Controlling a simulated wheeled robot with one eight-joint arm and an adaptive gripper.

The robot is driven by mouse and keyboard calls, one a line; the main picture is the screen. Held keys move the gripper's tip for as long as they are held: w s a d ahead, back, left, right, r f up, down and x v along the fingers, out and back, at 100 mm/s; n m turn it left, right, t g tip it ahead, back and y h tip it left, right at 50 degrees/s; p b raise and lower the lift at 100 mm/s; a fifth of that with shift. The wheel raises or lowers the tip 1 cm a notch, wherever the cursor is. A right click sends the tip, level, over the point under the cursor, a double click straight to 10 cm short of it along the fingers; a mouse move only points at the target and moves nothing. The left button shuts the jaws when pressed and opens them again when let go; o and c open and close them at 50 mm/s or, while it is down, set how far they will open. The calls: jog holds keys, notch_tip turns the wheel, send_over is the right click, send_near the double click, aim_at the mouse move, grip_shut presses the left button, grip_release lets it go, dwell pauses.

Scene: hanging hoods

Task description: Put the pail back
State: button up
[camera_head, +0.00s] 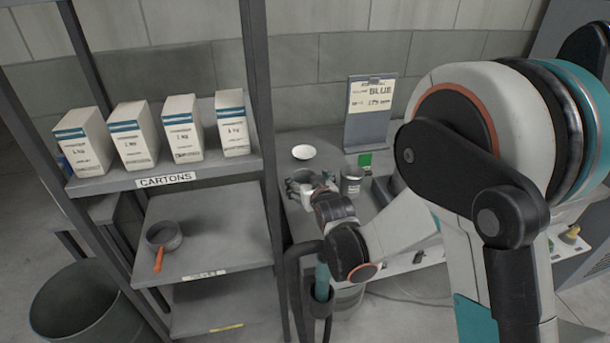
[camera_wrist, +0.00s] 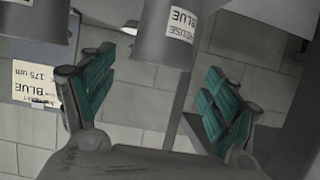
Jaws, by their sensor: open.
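A grey pail (camera_wrist: 165,40) with a white label reading "BLUE" and "REUSE" appears upside down in the wrist view. It lies between and beyond the fingertips, with gaps seen on both sides. My gripper (camera_wrist: 160,68) is open, with its teal fingers spread. In the head view my gripper (camera_head: 325,198) is over the bench, close to a grey vessel (camera_head: 300,188) that it partly hides. A second grey pail (camera_head: 352,182) with a pale label stands just right of it. A second grey vessel (camera_wrist: 35,22) also shows at the wrist view's upper left.
A rack at left holds several cartons (camera_head: 132,135) above a pan with an orange handle (camera_head: 164,238). A rack post (camera_head: 262,130) stands near my arm. The bench has a white dish (camera_head: 304,152), a "BLUE" sign (camera_head: 370,112) and a green item (camera_head: 365,160). A bin (camera_head: 88,303) stands lower left.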

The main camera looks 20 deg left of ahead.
jog(key=p+v, duration=0.1)
jog(key=v, duration=0.6)
jog(key=shift+p, duration=0.35)
